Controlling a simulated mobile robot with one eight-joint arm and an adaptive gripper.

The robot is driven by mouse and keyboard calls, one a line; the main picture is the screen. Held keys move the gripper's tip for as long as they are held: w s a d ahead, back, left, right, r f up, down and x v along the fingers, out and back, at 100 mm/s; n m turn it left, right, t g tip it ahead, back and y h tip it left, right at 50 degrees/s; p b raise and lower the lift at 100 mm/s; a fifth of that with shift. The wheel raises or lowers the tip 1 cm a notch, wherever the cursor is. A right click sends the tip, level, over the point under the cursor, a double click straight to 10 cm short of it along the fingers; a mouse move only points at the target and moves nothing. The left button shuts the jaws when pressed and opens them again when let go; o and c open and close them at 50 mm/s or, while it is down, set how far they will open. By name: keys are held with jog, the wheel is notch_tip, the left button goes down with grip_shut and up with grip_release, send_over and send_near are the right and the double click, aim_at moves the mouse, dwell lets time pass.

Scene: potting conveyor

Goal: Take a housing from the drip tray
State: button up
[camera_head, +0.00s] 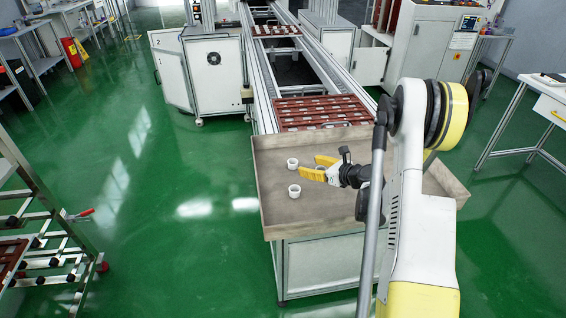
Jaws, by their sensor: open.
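Two small white cup-shaped housings show on the drip tray (335,210), a shallow beige tray on a white cabinet at the end of the conveyor. The farther housing (292,164) is near the tray's left part, and the nearer housing (294,191) stands a little in front of it. My gripper (316,168) has yellow fingers and is open. Its fingers point left toward the two housings, just to their right, with nothing between them. I cannot tell its exact height above the tray. My arm hides the right part of the tray.
Red-brown pallets with pockets sit on the conveyor, one close (322,112) behind the tray and one farther back (275,31). White machine cabinets (213,68) flank the line. A rack (45,215) stands at left, a table (540,95) at right. Green floor is open at left.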

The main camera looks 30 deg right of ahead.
aim_at(296, 164)
jog(key=b+x, duration=0.1)
jog(key=x, duration=0.3)
jog(key=shift+w+f, duration=0.25)
jog(key=shift+f, duration=0.1)
jog(key=b+x, duration=0.1)
jog(key=x, duration=0.1)
jog(key=b+x, duration=0.2)
jog(key=shift+w+f, duration=0.1)
jog(key=shift+f, duration=0.25)
jog(key=shift+w+a, duration=0.1)
jog(key=shift+w, duration=0.25)
jog(key=c, duration=0.9)
